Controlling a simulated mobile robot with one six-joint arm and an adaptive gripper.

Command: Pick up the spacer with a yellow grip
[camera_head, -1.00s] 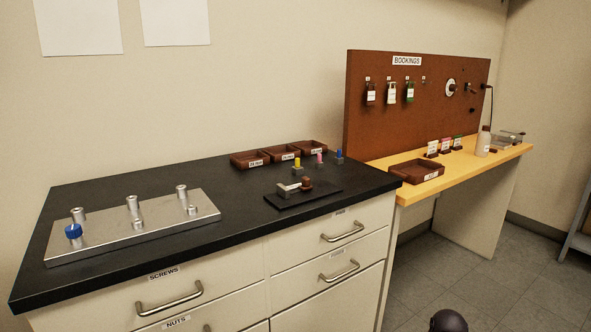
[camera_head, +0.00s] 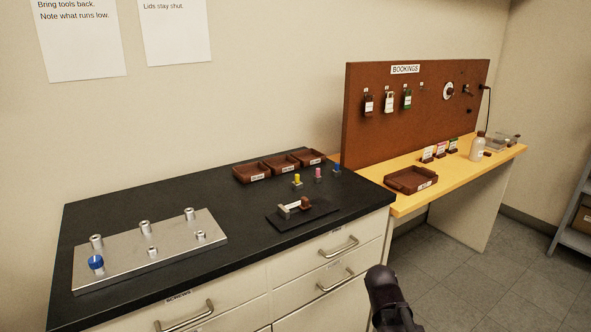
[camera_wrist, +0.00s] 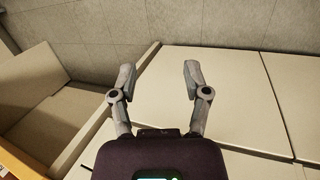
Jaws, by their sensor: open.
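The spacer with a yellow grip (camera_head: 297,180) stands upright on the black worktop, in front of the brown trays. A pink-gripped spacer (camera_head: 318,174) and a blue-gripped one (camera_head: 337,168) stand to its right in a row. My gripper (camera_wrist: 158,80) is open and empty in the wrist view, with pale cabinet fronts beyond its fingers. The spacers are not in the wrist view. In the head view, a dark part of my arm shows at the bottom, in front of the cabinet; the fingers cannot be made out there.
A dark plate with a small fixture (camera_head: 300,213) lies in front of the spacers. Three brown trays (camera_head: 282,164) stand behind them. A metal plate with several posts (camera_head: 150,255) fills the left of the worktop (camera_head: 230,215). A yellow bench (camera_head: 450,180) with a pegboard (camera_head: 415,120) stands right.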

